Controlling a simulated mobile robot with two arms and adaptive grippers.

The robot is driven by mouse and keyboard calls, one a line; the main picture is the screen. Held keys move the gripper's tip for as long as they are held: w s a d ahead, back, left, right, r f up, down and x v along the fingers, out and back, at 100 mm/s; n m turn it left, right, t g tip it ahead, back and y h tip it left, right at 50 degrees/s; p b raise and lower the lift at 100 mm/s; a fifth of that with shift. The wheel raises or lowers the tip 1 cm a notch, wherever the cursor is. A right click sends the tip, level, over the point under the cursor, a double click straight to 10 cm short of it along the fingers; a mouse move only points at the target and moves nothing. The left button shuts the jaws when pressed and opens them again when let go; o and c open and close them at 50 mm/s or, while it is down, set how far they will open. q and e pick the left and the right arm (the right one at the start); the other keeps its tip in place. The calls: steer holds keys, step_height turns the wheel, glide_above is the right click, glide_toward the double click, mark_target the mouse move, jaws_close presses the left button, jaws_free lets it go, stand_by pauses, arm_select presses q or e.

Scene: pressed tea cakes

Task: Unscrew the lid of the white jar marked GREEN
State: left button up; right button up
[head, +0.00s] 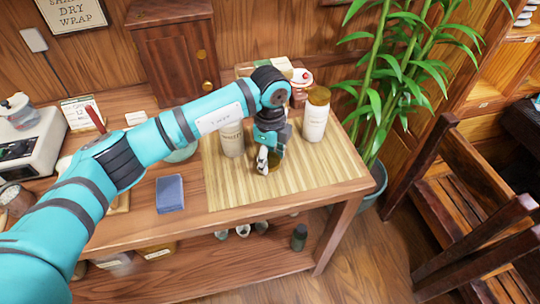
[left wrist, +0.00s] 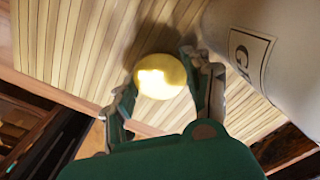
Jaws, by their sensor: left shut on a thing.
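My left gripper (head: 267,160) points down over the slatted bamboo mat (head: 232,190) and is shut on a round gold lid (head: 276,160). In the left wrist view the lid (left wrist: 160,76) sits between the two fingertips (left wrist: 163,88), low over or on the mat; I cannot tell which. A white jar (head: 232,140) stands upright just left of the gripper, its top hidden behind my arm. In the left wrist view a white jar (left wrist: 225,25) with a label starting with G is close beside the fingers. My right gripper is not in view.
Another white jar (head: 316,115) with a gold lid stands to the right on the mat. A blue block (head: 170,194) lies left of the mat. A potted bamboo plant (head: 385,90) is beyond the table's right end. The mat's front part is clear.

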mark_target(270, 159)
arm_select(q)
steer(key=shift+f, duration=0.3)
steer(key=shift+f, duration=0.1)
steer(key=o, duration=1)
steer(key=shift+r, duration=0.25)
step_height(270, 159, up, 12)
steer(key=shift+f+b, duration=0.1)
steer(key=shift+b, duration=0.95)
